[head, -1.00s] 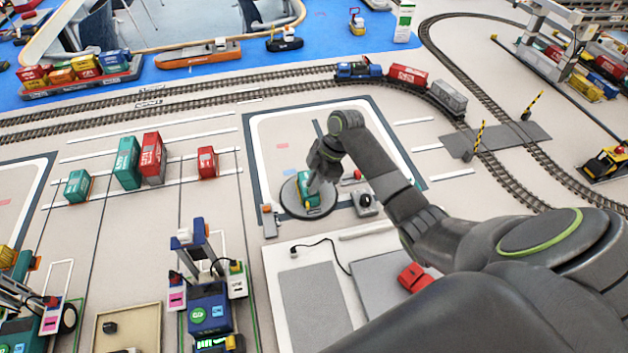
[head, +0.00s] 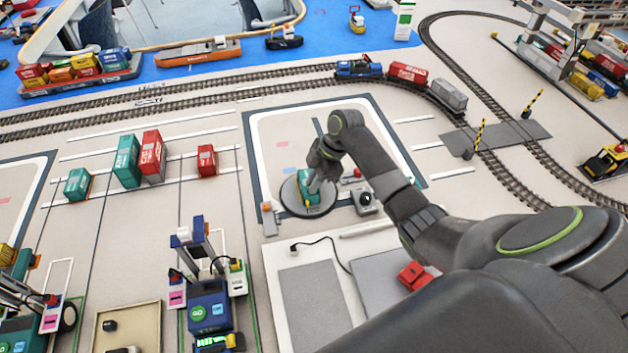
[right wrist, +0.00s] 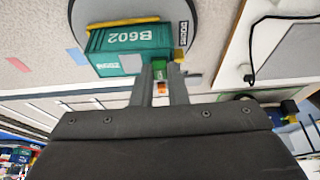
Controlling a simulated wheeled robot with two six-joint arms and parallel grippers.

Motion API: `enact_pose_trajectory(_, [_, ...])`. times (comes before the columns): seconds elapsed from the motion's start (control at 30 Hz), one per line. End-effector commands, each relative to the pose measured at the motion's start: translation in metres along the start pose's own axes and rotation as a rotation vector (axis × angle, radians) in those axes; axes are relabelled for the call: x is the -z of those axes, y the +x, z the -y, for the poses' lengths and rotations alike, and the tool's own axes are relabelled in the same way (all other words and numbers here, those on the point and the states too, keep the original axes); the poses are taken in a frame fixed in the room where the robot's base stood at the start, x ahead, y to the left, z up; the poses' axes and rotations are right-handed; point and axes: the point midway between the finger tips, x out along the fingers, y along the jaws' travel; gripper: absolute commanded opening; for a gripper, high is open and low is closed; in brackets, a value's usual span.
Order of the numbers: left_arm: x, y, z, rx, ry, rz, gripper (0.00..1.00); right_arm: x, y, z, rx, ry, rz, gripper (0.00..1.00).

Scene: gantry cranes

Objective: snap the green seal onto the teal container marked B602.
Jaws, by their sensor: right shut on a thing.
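The teal container marked B602 (right wrist: 128,38) stands on a round grey turntable (right wrist: 196,15). In the head view the container (head: 306,186) is partly covered by my right gripper (head: 315,186). In the right wrist view my right gripper (right wrist: 160,84) points at the container's end. It is shut on the small green seal (right wrist: 159,68), which sits between the fingertips close against the container's edge. I cannot tell whether the seal is seated on it. My left gripper does not show.
A black knob box (head: 364,201) stands right of the turntable. A red block (head: 412,275) lies on the grey panel at the front. Teal and red containers (head: 128,162) stand in lanes to the left. A blue gantry crane (head: 207,305) stands at front left.

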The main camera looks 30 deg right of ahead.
Motion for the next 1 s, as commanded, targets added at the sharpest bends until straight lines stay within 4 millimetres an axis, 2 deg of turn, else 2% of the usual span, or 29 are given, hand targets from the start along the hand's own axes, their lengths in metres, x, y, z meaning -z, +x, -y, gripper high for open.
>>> enact_pose_trajectory(0.13, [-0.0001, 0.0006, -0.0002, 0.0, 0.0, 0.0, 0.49, -0.0005, 0.0015, 0.0001, 0.0, 0.0, 0.0, 0.0])
enact_pose_trajectory(0.17, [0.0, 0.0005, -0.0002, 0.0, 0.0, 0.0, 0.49, -0.0005, 0.0014, 0.0001, 0.0, 0.0, 0.0, 0.16])
enact_pose_trajectory(0.33, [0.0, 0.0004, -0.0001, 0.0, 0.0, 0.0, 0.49, -0.0005, 0.0013, 0.0001, 0.0, 0.0, 0.0, 0.38])
enact_pose_trajectory(0.53, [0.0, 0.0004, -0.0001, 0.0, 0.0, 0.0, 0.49, -0.0005, 0.0012, 0.0, 0.0, 0.0, 0.0, 0.39])
enact_pose_trajectory(0.7, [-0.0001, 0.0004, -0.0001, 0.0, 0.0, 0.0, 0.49, -0.0004, 0.0012, 0.0, 0.0, 0.0, 0.0, 0.6])
enact_pose_trajectory(1.0, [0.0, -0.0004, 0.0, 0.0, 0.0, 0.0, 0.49, -0.0001, 0.0003, -0.0001, 0.0, 0.0, 0.0, 0.6])
